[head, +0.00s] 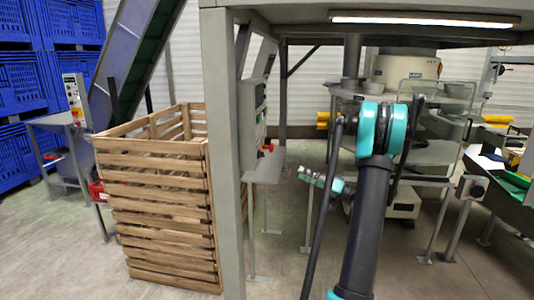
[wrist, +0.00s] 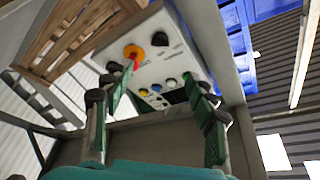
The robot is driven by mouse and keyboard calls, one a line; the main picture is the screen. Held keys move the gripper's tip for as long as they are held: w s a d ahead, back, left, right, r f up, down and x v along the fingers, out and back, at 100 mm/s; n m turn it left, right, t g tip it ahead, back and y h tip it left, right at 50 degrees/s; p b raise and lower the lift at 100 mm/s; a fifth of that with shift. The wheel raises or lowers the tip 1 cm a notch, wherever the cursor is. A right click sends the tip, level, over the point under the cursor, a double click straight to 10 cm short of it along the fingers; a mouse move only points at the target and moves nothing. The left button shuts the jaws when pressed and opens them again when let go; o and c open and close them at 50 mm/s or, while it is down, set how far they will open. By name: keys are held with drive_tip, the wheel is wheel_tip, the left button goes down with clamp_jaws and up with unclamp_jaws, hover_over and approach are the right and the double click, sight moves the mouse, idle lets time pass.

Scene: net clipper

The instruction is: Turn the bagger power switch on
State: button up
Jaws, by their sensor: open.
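A grey control panel (wrist: 172,62) fills the middle of the wrist view. It carries a round orange-yellow knob (wrist: 133,52), a black rotary knob (wrist: 160,39) and a row of small coloured buttons (wrist: 171,82). The labels are too small to read, so I cannot tell which control is the bagger power switch. The head view shows a control box (head: 250,122) nearly edge-on, with a red knob on its side. My gripper (wrist: 160,82) is open and empty, its fingers spread in front of the panel. It also shows in the head view (head: 303,173), right of the box.
A grey post (head: 222,130) stands left of the control box, with a wooden slatted crate (head: 160,215) beyond it. A metal frame with a lamp (head: 425,19) spans overhead. Blue crates (head: 70,75) are stacked at far left. Machinery and tables stand at right.

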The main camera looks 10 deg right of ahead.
sight(261, 155)
drive_tip(key=x, duration=1.7)
drive_tip(key=shift+w+r, duration=0.2)
drive_tip(key=shift+w, duration=0.1)
drive_tip(key=shift+d, duration=0.1)
drive_tip(key=c, duration=1.2)
